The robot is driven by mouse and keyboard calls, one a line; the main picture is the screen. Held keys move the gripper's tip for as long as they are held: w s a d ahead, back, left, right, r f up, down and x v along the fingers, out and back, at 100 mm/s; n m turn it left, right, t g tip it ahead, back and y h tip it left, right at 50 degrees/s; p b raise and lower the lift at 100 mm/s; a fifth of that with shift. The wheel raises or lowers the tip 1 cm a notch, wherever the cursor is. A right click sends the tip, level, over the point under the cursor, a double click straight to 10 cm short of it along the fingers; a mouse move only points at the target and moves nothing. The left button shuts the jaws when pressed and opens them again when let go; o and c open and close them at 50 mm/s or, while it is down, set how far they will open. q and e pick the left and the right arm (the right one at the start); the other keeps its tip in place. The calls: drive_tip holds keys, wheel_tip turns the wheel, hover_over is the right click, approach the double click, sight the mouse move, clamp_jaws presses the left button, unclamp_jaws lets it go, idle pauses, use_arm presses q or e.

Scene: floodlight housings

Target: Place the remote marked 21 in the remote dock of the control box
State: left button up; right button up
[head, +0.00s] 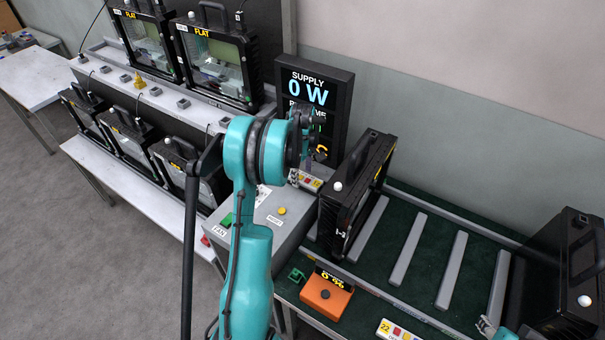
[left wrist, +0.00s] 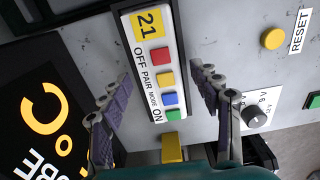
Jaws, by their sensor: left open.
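The remote marked 21 (left wrist: 154,70) is white with a yellow label and red, yellow, blue and green buttons. It lies in the dark-edged remote dock (left wrist: 122,42) on the grey control box (left wrist: 222,25); whether it is fully seated I cannot tell. The remote also shows in the head view (head: 308,182), on the box (head: 262,222), partly hidden by my arm. My left gripper (left wrist: 158,88) is open, with its fingers on either side of the remote and apart from it. My right gripper (head: 488,325) shows only partly at the bottom right in the head view.
A black supply display (head: 313,100) reading 0 W stands behind the dock. A black floodlight housing (head: 357,190) stands right of it on the green slotted bench (head: 430,240). An orange box (head: 326,297) and a remote marked 22 (head: 397,330) lie in front.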

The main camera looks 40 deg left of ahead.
sight(302, 176)
use_arm(q)
drive_tip(key=shift+r, duration=0.1)
drive_tip(key=shift+r+p, duration=0.3)
wheel_tip(302, 176, up, 12)
drive_tip(key=p, duration=0.2)
drive_tip(key=shift+f+p, duration=0.2)
drive_tip(key=shift+p, duration=0.1)
